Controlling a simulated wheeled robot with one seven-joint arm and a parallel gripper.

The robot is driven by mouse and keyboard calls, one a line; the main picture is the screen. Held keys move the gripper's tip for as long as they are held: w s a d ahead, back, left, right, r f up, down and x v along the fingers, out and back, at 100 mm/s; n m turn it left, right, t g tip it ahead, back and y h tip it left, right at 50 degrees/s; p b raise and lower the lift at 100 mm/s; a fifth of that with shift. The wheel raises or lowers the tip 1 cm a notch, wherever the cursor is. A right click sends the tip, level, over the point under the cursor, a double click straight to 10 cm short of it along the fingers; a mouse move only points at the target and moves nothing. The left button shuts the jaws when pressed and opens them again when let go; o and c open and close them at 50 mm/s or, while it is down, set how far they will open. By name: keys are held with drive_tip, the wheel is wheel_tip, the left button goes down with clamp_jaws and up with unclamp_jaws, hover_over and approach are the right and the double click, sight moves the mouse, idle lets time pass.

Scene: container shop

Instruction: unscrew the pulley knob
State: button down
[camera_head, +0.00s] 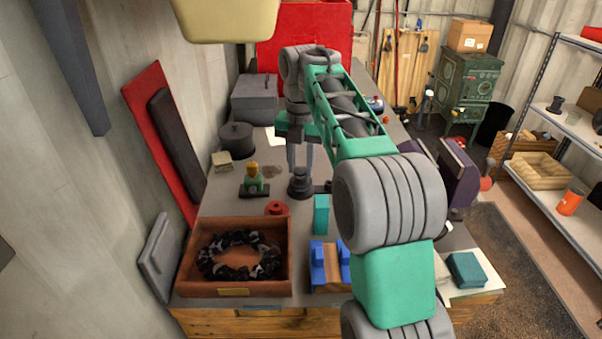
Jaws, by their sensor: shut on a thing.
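The pulley knob seems to be the dark, round, stepped piece (300,184) standing upright on the workbench, below the end of my arm. My gripper (300,168) points straight down over it, and its two pale fingers are closed on the top of this dark piece. The fingertips and the contact are small in this view, and the thread under the knob is hidden.
A wooden tray (185,288) with a dark coil stands at the bench's front left. A small green and yellow object (253,180), a red round piece (277,208), a teal block (321,214) and a blue fixture (318,268) stand close around the knob. Shelving (549,123) stands right.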

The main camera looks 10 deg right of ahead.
drive_tip(key=c, duration=0.9)
unclamp_jaws()
drive_tip(key=shift+c, duration=0.2)
drive_tip(key=shift+c, duration=0.5)
